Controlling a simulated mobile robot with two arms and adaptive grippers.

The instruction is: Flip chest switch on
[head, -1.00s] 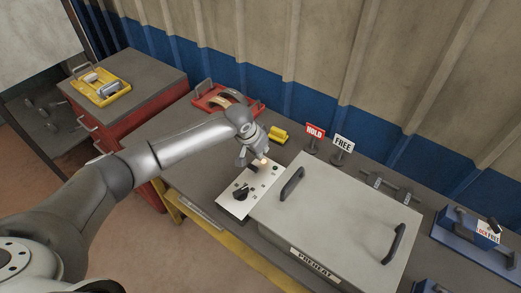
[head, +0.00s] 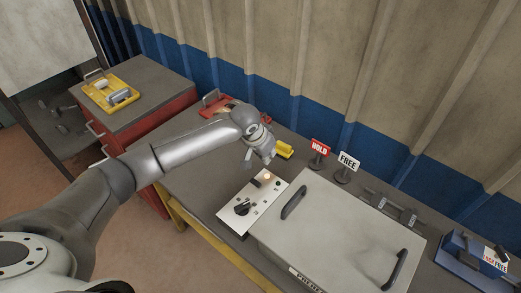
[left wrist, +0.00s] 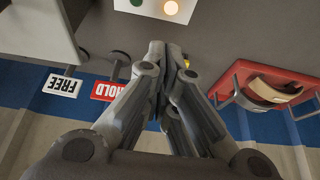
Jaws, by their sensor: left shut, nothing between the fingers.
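The chest (head: 345,235) is a grey box with two dark handles on its lid, on the workbench in the head view. To its left lies a white control panel (head: 237,216) with a black rotary knob (head: 242,208), a dark switch (head: 257,183) and a lit amber lamp (head: 267,177). My left gripper (head: 258,163) is above and behind the panel's far end, apart from it. In the left wrist view its fingers (left wrist: 172,48) are closed together with nothing between them, and the panel's edge (left wrist: 155,12) with the lit lamp shows beyond. My right gripper is not in view.
HOLD (head: 320,148) and FREE (head: 348,161) signs stand behind the chest. A yellow block (head: 284,149) and a red tray (head: 216,104) lie at the back. A yellow tray (head: 96,101) sits on the red cabinet. A blue fixture (head: 465,257) is at right.

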